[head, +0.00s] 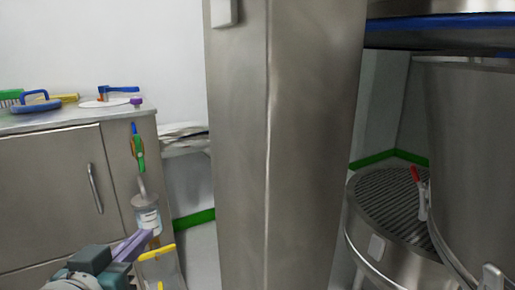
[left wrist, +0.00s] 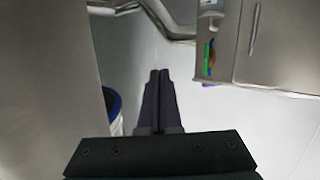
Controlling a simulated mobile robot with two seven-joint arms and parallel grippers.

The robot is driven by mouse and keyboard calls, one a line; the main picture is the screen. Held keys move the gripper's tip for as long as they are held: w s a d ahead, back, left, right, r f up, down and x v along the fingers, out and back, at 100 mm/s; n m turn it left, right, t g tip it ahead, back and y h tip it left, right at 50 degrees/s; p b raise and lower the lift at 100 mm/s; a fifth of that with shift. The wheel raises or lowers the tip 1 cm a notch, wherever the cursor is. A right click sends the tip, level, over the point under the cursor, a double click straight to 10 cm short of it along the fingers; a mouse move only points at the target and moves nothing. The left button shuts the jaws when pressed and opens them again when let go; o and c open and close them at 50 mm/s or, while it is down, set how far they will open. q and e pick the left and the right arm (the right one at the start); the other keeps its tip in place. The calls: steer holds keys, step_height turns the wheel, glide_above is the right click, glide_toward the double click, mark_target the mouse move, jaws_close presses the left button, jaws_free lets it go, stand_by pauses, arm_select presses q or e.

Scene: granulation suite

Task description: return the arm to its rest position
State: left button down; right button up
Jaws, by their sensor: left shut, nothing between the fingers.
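My left gripper (head: 134,244) comes in at the lower left of the head view. Its fingers lie together, shut and empty, in front of the steel cabinet's right end. In the left wrist view the two dark fingers (left wrist: 158,86) point away over pale floor and touch nothing. My right gripper is in neither view.
A steel cabinet (head: 48,172) with coloured tools on top stands at left, with a labelled bottle (head: 148,218) at its side. A tall steel column (head: 290,150) fills the middle. A round ribbed steel vessel (head: 385,205) stands at right.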

arm_select(q)
steer(key=s+d+f+m+g+h, duration=0.1)
steer(key=s+d+f+m+g, duration=0.1)
steer(key=s+g, duration=0.35)
steer(key=s+d+f+m+g+h, duration=0.1)
steer(key=s+d+g+h, duration=0.15)
steer(key=s, duration=0.65)
steer(key=s+a+r+g+y, duration=0.1)
steer(key=s+a+g+y, duration=0.3)
steer(key=s, duration=1)
step_height(320, 180, up, 76)
steer(key=n+p, duration=0.1)
steer(key=p, duration=7.4)
steer(key=shift+s+a+r+p, duration=0.15)
steer(key=shift+a+r+p, duration=0.15)
steer(key=shift+p, duration=0.1)
steer(key=c, duration=1.6)
jaws_free()
steer(key=shift+f, duration=0.15)
